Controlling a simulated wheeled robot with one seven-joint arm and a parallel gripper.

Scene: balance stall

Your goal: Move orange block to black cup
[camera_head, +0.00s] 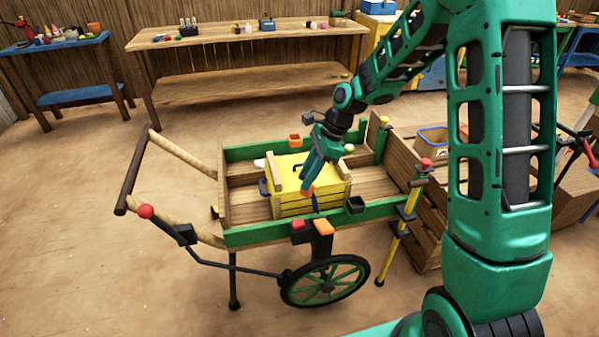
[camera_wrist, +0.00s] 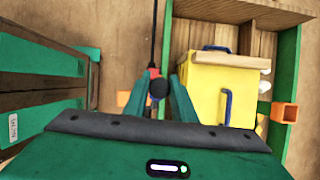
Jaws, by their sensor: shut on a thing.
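An orange block (camera_head: 307,191) shows at the fingertips of my gripper (camera_head: 310,184), which points down in front of the yellow box and is shut on it. The black cup (camera_head: 355,204) sits on the near green rail of the cart, to the right of and a little lower than my gripper in the head view. In the wrist view my two fingers (camera_wrist: 159,100) frame a dark rounded thing with red behind it; the held block is not clear there. A bit of orange shows left of the left finger.
A yellow box (camera_head: 292,205) with a blue handle stands in the wooden cart (camera_head: 233,238). An orange cup (camera_head: 295,138) is on the far rail. A red piece (camera_head: 298,225) and an orange piece (camera_head: 323,227) sit on the near side. Wooden crates stand at right.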

